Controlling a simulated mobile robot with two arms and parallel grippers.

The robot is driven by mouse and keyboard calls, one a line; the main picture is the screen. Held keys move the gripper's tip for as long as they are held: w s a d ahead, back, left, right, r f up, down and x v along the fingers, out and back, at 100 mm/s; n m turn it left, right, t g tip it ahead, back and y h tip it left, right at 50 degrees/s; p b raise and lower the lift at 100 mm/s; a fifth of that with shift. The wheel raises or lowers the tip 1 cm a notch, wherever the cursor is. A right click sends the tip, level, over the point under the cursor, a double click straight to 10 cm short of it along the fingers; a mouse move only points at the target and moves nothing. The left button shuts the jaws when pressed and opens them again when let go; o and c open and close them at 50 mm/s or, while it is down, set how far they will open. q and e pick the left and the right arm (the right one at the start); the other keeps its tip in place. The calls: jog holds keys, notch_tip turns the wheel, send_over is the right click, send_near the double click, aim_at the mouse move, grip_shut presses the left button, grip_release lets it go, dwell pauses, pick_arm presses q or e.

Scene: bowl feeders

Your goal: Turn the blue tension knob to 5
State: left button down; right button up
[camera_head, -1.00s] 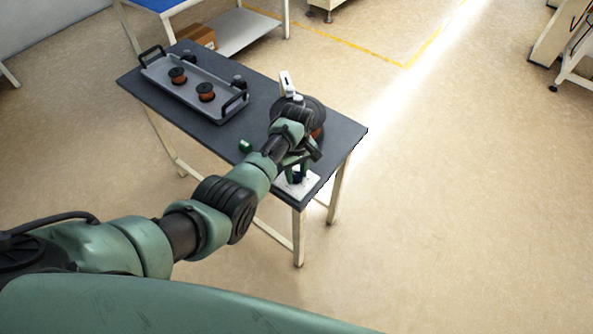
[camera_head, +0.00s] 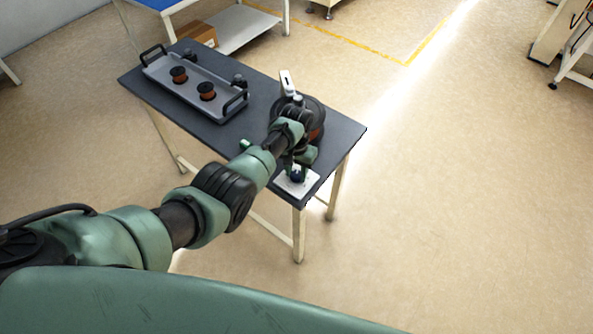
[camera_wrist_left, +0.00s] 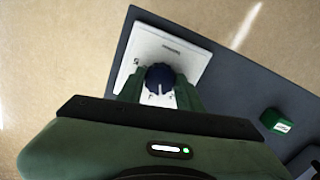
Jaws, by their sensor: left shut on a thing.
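The blue tension knob (camera_wrist_left: 160,77) sits on a white dial plate (camera_wrist_left: 172,47) at the table's near right corner. In the left wrist view a white pointer line on the knob faces the gripper's palm; the scale marks are too small to read. My left gripper (camera_wrist_left: 158,92) is shut on the knob, a finger on each side of it. In the head view the left gripper (camera_head: 299,168) stands over the white plate (camera_head: 290,187), and the knob (camera_head: 298,176) is partly hidden by it. My right gripper is not in view.
The dark table (camera_head: 225,130) holds a grey tray (camera_head: 180,92) with copper-coloured spools (camera_head: 207,91). A dark round machine (camera_head: 313,108) stands behind my gripper. A small green block (camera_wrist_left: 278,122) lies beside the plate. Open floor lies right of the table.

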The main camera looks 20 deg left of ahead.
aim_at(297, 174)
pick_arm(q)
jog(key=m, duration=0.6)
jog(key=shift+m, duration=0.3)
jog(key=m, duration=0.6)
jog(key=m+b, duration=0.1)
jog(key=m, duration=0.5)
jog(key=shift+m, duration=0.3)
jog(key=m+b, duration=0.1)
jog(key=m, duration=0.4)
jog(key=shift+m, duration=0.4)
jog(key=c, duration=0.9)
grip_release()
jog(key=shift+c, duration=0.2)
notch_tip(297, 174, up, 8)
jog(key=shift+f, duration=0.1)
